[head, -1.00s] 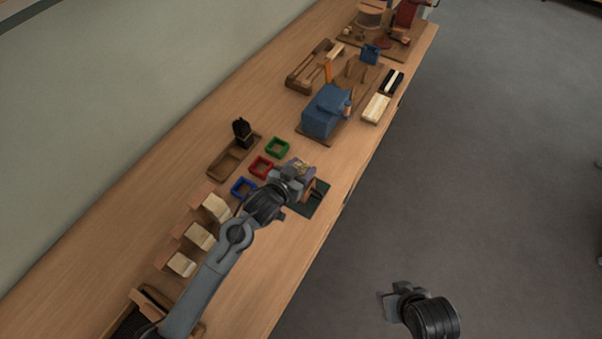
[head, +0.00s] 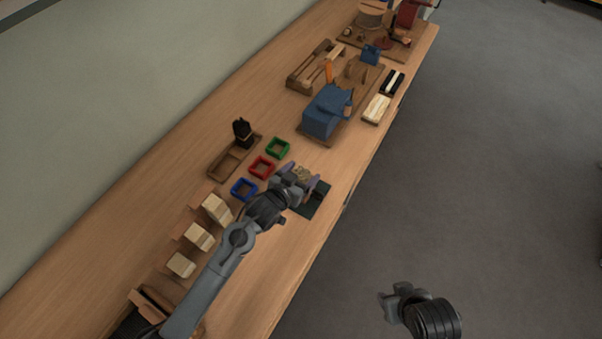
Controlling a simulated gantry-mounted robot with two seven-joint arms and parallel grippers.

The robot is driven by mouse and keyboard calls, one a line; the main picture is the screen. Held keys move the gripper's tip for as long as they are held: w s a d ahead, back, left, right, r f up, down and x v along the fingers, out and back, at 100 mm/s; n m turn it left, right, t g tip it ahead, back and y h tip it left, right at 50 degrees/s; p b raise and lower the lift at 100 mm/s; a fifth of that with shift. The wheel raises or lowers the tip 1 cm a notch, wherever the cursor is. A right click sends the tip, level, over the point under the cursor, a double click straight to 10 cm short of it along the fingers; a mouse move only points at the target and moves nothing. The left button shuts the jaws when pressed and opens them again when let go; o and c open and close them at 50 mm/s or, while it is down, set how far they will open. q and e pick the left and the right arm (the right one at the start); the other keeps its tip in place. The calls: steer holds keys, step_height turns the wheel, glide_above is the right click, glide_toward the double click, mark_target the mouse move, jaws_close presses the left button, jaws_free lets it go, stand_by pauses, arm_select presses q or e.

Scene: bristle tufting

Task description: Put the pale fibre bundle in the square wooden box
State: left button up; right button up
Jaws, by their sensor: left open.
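My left gripper (head: 299,175) is over the dark green mat (head: 316,205) near the table's front edge. Its purplish fingers are spread apart. A small tan and pale thing (head: 304,173) shows between the fingers; it may be the pale fibre bundle, in or on a small wooden box, but the gripper hides too much to tell. Whether the fingers touch it cannot be seen. My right gripper (head: 393,298) hangs over the grey floor, off the table; its jaw gap is unclear.
Blue (head: 243,189), red (head: 262,167) and green (head: 278,148) square frames stand in a row behind the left gripper. A wooden tray (head: 222,165) with a black object is beyond them. Pale blocks (head: 200,237) stand left. A blue machine (head: 326,111) stands farther along the table.

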arm_select(q)
steer(key=shift+r, duration=0.1)
steer(key=shift+r, duration=0.15)
steer(key=shift+s+a+r, duration=0.15)
steer(key=shift+s+a, duration=0.1)
steer(key=shift+s, duration=0.1)
steer(key=s+a+n+g+y, duration=0.1)
steer(key=s+a+g+y, duration=0.1)
steer(key=s+a, duration=0.5)
steer(key=s+a+n+g+y+p, duration=0.1)
steer(key=s+a, duration=0.6)
steer(key=s, duration=0.7)
steer(key=s+a+n+g+y+p, duration=0.1)
steer(key=s+a+g, duration=0.4)
steer(key=s, duration=0.6)
steer(key=a+n+y, duration=0.1)
steer(key=a+y, duration=0.1)
steer(key=shift+s+a+r+y, duration=0.15)
steer(key=shift+a+y, duration=0.05)
steer(key=shift+y, duration=0.2)
